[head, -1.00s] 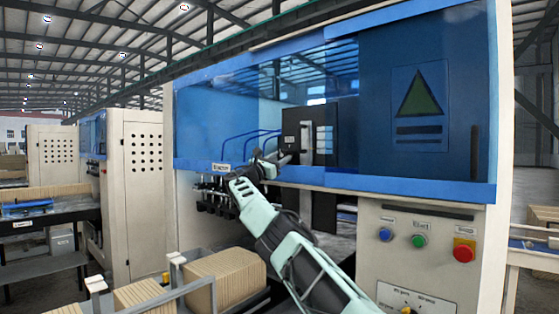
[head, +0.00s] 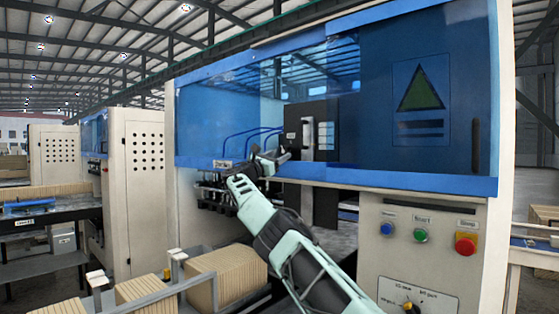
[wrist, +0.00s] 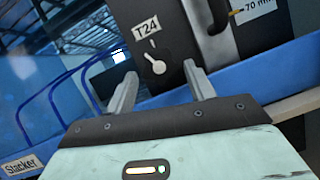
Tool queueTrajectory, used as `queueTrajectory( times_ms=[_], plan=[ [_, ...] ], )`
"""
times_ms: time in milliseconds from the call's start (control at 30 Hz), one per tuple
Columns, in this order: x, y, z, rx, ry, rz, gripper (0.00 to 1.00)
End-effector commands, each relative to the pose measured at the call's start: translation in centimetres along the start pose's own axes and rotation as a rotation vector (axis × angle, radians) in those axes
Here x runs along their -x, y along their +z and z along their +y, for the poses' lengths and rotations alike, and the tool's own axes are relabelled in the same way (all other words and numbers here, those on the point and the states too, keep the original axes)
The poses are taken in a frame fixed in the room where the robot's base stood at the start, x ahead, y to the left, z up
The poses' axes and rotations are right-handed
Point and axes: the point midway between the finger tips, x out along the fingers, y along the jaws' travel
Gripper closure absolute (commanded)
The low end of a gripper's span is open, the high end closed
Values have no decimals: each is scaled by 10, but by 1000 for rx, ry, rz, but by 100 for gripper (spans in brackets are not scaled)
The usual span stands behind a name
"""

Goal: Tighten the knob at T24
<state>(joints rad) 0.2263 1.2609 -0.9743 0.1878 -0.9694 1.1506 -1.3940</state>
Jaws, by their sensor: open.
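The T24 knob (wrist: 157,65) is a small pale lever-shaped knob on a dark panel (wrist: 192,38), just below a white T24 label (wrist: 146,27). In the wrist view my gripper (wrist: 158,82) is open and empty, with one finger on each side below the knob. The fingers look apart from the knob; the exact gap is hard to judge. In the head view my gripper (head: 270,156) is in front of the machine's opening, beside the dark panel (head: 309,130). The knob itself is too small or hidden to make out there.
A blue rail (wrist: 245,72) runs across below the panel. A dark handle (wrist: 218,14) stands right of the knob. Blue hoses (wrist: 38,105) are at the left. In the head view, push buttons (head: 420,235) are on the cabinet front and stacked boards (head: 226,277) lie below.

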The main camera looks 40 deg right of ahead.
Motion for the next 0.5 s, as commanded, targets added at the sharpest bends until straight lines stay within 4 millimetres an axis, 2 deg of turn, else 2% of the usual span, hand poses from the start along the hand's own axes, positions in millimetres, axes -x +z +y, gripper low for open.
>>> queueTrajectory(
  times_ms=[33, 367, 500],
  plan=[
    [9, -7, -1, -2, 1, 0, 46],
    [50, -7, -2, -3, 1, 1, 46],
    [73, -7, -1, -2, 1, 1, 46]
  ],
)
